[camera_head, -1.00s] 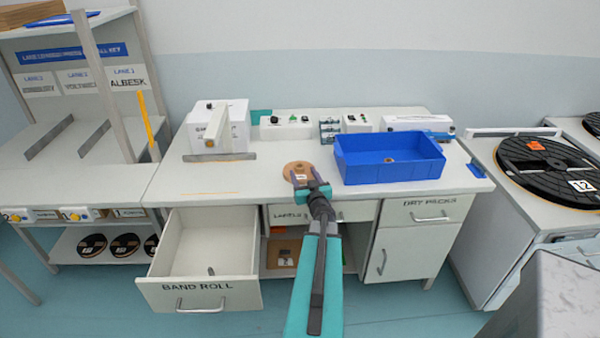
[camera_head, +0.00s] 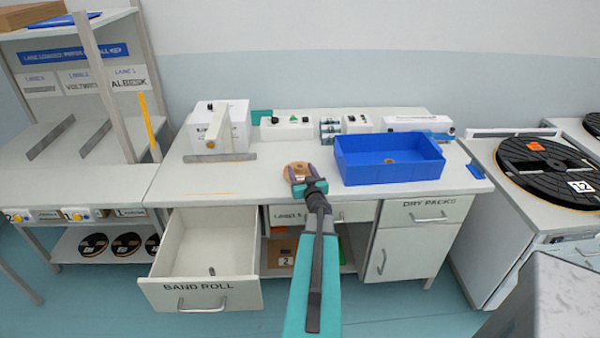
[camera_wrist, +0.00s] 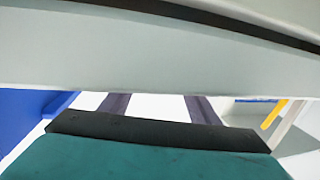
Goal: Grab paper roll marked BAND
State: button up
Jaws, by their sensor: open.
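A tan, disc-like roll (camera_head: 296,171) lies at the middle of the white worktop, left of the blue bin. I cannot read any marking on it. My gripper (camera_head: 306,185) is open at the near edge of the roll and hides part of it. I cannot tell whether the fingers touch it. In the wrist view, two dark fingers (camera_wrist: 160,105) show apart, partly hidden by a large pale surface across the top, which I cannot identify.
A blue bin (camera_head: 390,176) stands close right of my gripper. An open drawer labelled BAND ROLL (camera_head: 200,290) juts out at the lower left, with a small object inside. A white machine (camera_head: 217,130) stands at the back left.

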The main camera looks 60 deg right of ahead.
jog(key=shift+x, duration=1.15)
jog(key=c, duration=1.3)
jog(key=shift+r, duration=0.1)
